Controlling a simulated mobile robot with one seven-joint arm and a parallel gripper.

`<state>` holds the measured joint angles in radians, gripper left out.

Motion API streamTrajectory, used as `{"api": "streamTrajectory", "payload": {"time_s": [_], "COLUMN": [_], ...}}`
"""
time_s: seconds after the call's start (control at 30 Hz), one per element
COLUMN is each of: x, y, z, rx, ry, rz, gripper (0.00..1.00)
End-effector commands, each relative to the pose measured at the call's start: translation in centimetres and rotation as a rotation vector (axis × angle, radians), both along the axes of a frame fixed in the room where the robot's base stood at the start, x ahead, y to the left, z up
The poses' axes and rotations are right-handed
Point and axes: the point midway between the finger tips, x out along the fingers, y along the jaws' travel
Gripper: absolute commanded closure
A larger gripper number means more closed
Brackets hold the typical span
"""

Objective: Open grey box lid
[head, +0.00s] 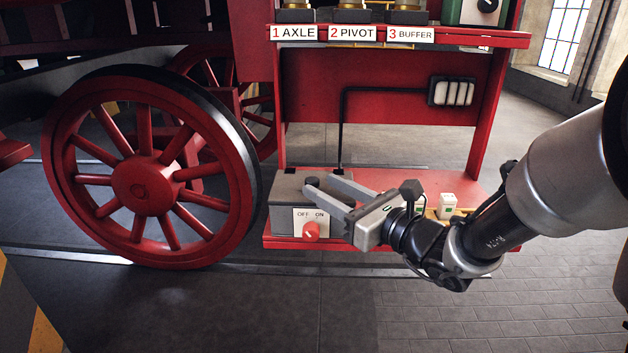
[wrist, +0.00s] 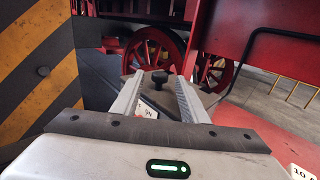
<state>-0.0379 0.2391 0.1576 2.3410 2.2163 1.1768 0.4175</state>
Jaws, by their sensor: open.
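The grey box (head: 281,215) stands on the red lower shelf, with an OFF/ON plate and a red knob (head: 311,230) on its front. Its lid (head: 287,185) looks shut and carries a dark round knob (head: 312,181). My gripper (head: 320,183) is open, its two fingers reaching over the lid from the right. In the wrist view the lid knob (wrist: 157,75) shows between the fingertips of my gripper (wrist: 156,78), with a gap on both sides. The fingers hide part of the box's top and right side.
A large red spoked wheel (head: 150,185) stands close left of the box. The upper red shelf (head: 460,38) overhangs, with AXLE, PIVOT and BUFFER labels. A black conduit (head: 342,125) rises behind the box. A small white item (head: 447,204) sits on the lower shelf. Floor in front is clear.

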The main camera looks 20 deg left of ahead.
Motion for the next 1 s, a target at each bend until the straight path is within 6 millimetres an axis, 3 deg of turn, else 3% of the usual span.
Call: {"api": "streamTrajectory", "payload": {"time_s": [0.1,0.3,0.67,0.9,1.0], "x": [1.1,2.2,2.5,2.5,2.4], "y": [1.9,3.7,4.0,4.0,4.0], "z": [0.0,0.0,0.0,0.0,0.0], "rx": [0.001,-0.001,-0.001,-0.001,-0.001], "ry": [0.000,-0.001,-0.001,-0.001,-0.001], "rz": [0.002,0.001,0.000,0.000,0.000], "gripper": [0.60,0.60,0.60,1.00,1.00]}}
